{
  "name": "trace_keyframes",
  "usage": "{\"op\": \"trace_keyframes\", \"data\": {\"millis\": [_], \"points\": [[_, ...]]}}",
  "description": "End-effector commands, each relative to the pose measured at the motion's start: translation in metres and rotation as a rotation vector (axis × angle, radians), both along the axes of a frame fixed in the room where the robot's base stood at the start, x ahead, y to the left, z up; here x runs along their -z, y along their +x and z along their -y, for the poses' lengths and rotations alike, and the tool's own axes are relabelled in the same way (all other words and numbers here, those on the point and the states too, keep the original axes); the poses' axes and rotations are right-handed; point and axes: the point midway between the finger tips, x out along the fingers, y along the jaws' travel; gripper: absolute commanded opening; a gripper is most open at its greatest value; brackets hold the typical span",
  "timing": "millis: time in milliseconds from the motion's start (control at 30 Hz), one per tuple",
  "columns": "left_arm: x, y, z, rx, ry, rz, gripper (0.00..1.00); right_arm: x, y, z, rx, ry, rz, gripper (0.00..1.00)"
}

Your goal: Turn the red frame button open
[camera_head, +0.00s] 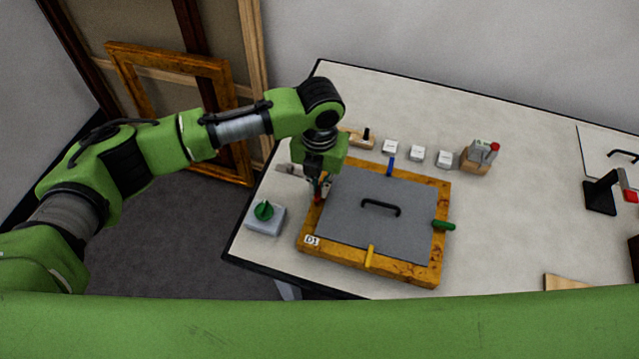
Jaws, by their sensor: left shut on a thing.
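The gilt frame (438,198) lies flat on the table with a grey back panel (370,232) in it, and a black handle (381,207) sits on the panel. The red button (318,199) is on the frame's left side, mostly hidden by my gripper. My left gripper (320,190) points down there and is shut on the red button. How far the button is turned cannot be told. A blue button (391,166) is at the frame's top side, a green one (443,225) at the right and a yellow one (371,256) at the bottom. My right gripper is not in view.
A grey block with a green knob (264,212) stands left of the frame. Behind the frame are several small white blocks (417,153) and a wooden holder with tools (478,157). A black stand (601,194) is at the right. The table between is clear.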

Motion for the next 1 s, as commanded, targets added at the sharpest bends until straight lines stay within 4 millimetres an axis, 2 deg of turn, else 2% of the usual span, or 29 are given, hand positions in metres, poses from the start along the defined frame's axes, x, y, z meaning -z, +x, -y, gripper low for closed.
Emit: {"op": "trace_keyframes", "data": {"millis": [333,400,433,800,867,1000], "points": [[0.000,0.000,0.000,0.006,0.000,0.001,0.00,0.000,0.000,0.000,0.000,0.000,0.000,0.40],[0.000,0.000,0.000,0.005,0.000,0.001,0.21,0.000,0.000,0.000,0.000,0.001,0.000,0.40],[0.000,0.000,0.000,0.005,0.000,0.001,0.25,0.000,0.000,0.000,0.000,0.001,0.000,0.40],[-0.003,0.000,0.000,0.003,0.000,0.001,0.25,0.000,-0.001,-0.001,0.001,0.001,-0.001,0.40],[-0.008,0.001,0.000,0.003,-0.001,0.002,0.25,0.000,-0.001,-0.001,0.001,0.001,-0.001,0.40],[-0.030,0.001,0.000,0.004,-0.001,0.004,0.25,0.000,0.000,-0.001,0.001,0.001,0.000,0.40]]}}
